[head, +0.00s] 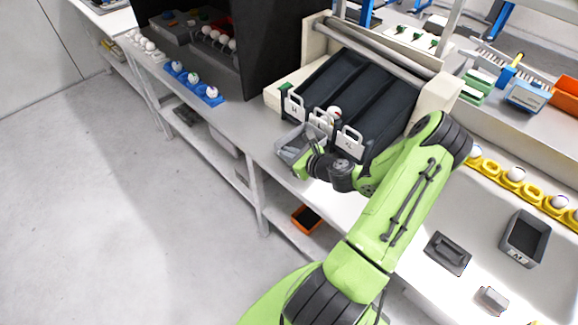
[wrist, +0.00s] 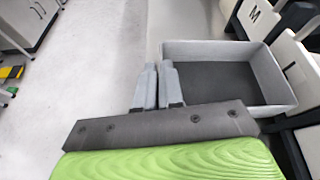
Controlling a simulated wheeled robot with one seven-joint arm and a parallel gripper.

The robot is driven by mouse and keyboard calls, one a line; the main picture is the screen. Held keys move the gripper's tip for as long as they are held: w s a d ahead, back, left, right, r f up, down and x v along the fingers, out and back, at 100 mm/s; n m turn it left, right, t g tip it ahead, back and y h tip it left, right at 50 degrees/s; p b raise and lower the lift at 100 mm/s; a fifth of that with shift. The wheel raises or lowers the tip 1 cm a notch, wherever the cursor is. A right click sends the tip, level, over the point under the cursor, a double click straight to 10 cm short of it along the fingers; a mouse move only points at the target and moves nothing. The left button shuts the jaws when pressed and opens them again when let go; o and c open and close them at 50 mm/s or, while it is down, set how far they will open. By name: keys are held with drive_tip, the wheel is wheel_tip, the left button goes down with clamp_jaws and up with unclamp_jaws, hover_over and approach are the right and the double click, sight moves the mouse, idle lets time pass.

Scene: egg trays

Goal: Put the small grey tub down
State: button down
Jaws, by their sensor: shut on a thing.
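The small grey tub (head: 284,149) is an open-topped box with a dark floor, near the front edge of the bench below the sorter's chutes. In the wrist view the tub (wrist: 285,85) is upright and looks empty. My gripper (wrist: 158,72) is shut on its near-left wall, with the fingers close together. In the head view my gripper (head: 306,168) is partly hidden by its own wrist. I cannot tell whether the tub's base touches the bench.
The sorter's dark chutes (head: 345,88) with lettered tags (head: 349,141) stand right behind the tub. A dark grey tub (head: 524,240) and a dark handled block (head: 448,253) lie to the right. A blue egg holder (head: 210,97) is at left. The floor drops away in front.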

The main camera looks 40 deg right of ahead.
wheel_tip(320, 180, down, 4)
drive_tip(key=shift+f+b, duration=0.2)
drive_tip(key=shift+b, duration=0.25)
drive_tip(key=shift+f, duration=0.15)
drive_tip(key=c, duration=1.3)
unclamp_jaws()
